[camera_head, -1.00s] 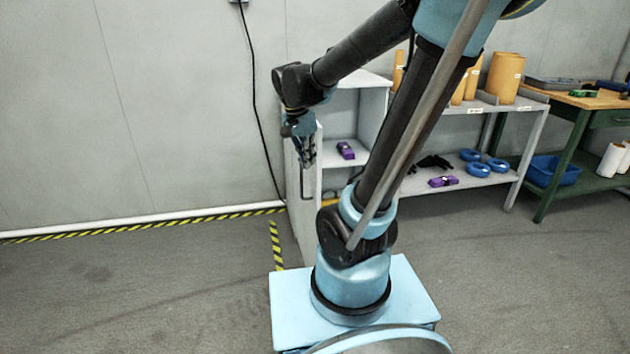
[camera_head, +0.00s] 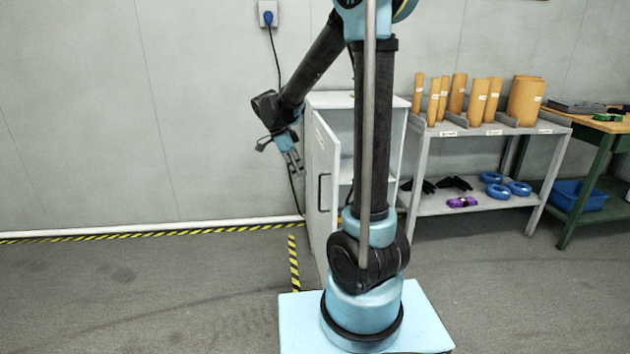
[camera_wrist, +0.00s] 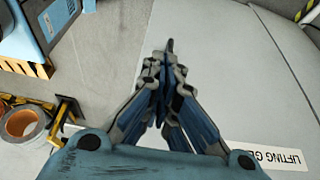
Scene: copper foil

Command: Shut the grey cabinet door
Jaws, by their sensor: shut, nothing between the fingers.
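The grey cabinet (camera_head: 352,101) stands against the wall, partly hidden behind my arm. Its door (camera_head: 324,165) is open and juts out toward the camera, with its outer face and a dark bar handle (camera_head: 322,192) showing. My gripper (camera_head: 297,168) is shut and empty, pointing down just left of the door's outer face; I cannot tell whether it touches. In the wrist view my gripper (camera_wrist: 168,50) has its fingers together over a pale grey panel with an upside-down "LIFTING GE" label (camera_wrist: 265,159), which seems to be the door.
A grey shelf rack (camera_head: 490,131) with orange cylinders and blue rings stands right of the cabinet. A green-legged workbench (camera_head: 590,150) is farther right. Yellow-black floor tape (camera_head: 293,262) runs left of the cabinet. The floor at left is clear. A wall socket with a cable (camera_head: 267,14) hangs behind my arm.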

